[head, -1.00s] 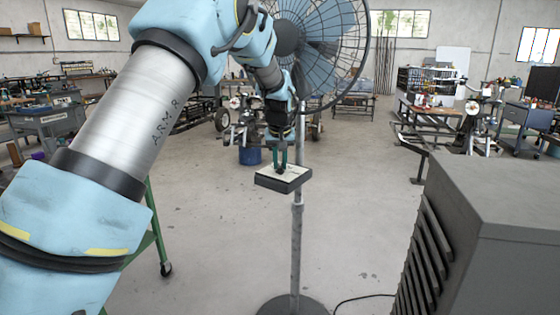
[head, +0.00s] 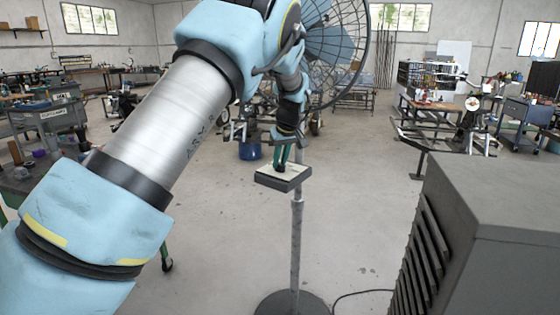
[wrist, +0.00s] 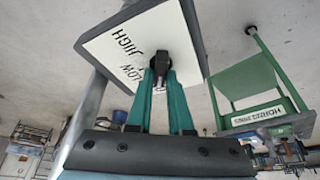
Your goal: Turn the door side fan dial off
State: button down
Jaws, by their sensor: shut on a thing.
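The fan's control box (head: 284,180) is a dark box with a pale top plate, mounted on the fan pole (head: 296,240). In the wrist view the plate (wrist: 122,52) carries the words HIGH and LOW, and other lettering is hidden by the fingers. The black dial (wrist: 160,62) stands on the plate. My gripper (head: 280,166) points down at the plate from above. In the wrist view its teal fingers (wrist: 161,76) are shut on the dial. The dial's exact pointing direction cannot be told. The fan head (head: 330,50) is partly behind my arm.
A large grey louvred cabinet (head: 500,200) stands at the near right. The fan's round base (head: 292,304) and a dark cable (head: 362,294) are on the floor. A green cart (wrist: 260,85) shows in the wrist view. Open floor surrounds the pole.

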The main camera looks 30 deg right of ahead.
jog(key=c, duration=0.8)
grip_release()
jog(key=b+v, duration=0.1)
jog(key=v, duration=0.9)
jog(key=shift+s+r+b, duration=0.15)
jog(key=shift+r+b, duration=0.25)
